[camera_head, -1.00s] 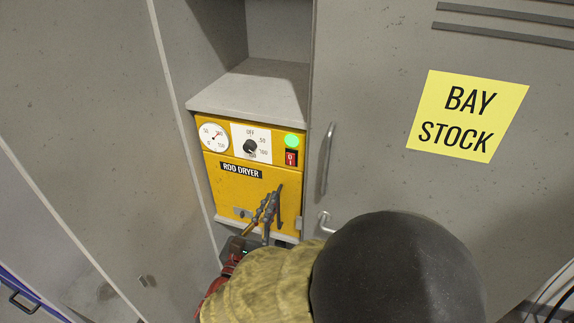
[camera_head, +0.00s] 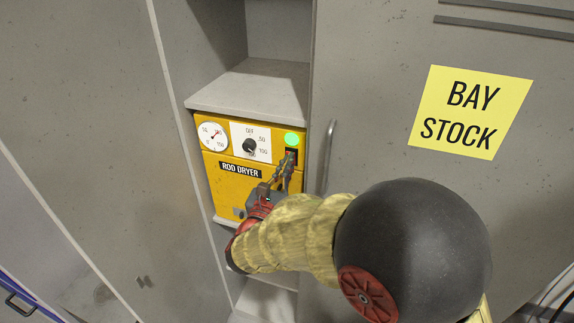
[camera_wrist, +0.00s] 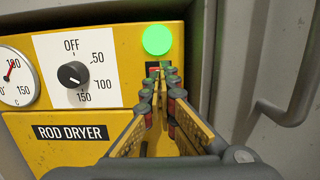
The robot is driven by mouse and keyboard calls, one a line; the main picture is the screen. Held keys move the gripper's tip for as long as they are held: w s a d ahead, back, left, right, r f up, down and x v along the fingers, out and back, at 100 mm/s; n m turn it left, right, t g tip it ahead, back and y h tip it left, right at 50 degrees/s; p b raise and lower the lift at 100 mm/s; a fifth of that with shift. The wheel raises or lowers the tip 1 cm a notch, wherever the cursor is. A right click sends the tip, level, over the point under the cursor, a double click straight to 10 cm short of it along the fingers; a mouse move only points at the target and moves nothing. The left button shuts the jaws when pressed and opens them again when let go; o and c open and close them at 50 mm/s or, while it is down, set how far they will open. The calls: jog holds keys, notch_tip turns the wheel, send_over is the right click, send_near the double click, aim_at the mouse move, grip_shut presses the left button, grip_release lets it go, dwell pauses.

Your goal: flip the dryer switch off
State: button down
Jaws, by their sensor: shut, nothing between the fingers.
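The yellow rod dryer (camera_head: 228,185) sits in a cabinet bay. Its switch (camera_wrist: 152,71) is at the upper right of the panel, just below a lit green lamp (camera_wrist: 158,40). My gripper (camera_head: 286,163) is shut and empty, its fingers pointing at the panel. In the wrist view its fingertips (camera_wrist: 162,72) are in front of the switch and hide most of it, with a little red showing. I cannot tell whether they touch it, nor which way the switch is set.
A dial (camera_wrist: 73,75) marked OFF to 150 and a round gauge (camera_head: 213,137) are left of the switch. A grey locker door with a vertical handle (camera_head: 327,157) stands close on the right. An open shelf (camera_head: 250,92) lies above the dryer.

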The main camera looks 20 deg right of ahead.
jog(key=shift+r+p, duration=0.1)
jog(key=shift+p, duration=0.2)
jog(key=g+p, duration=0.1)
jog(key=p, duration=0.1)
jog(key=r+y+p, duration=0.1)
jog(key=p, duration=0.2)
jog(key=shift+w+d+r+g, duration=0.1)
jog(key=shift+w+d+g, duration=0.15)
jog(key=shift+w+g, duration=0.15)
jog(key=shift+p, duration=0.35)
jog(key=shift+a, duration=0.1)
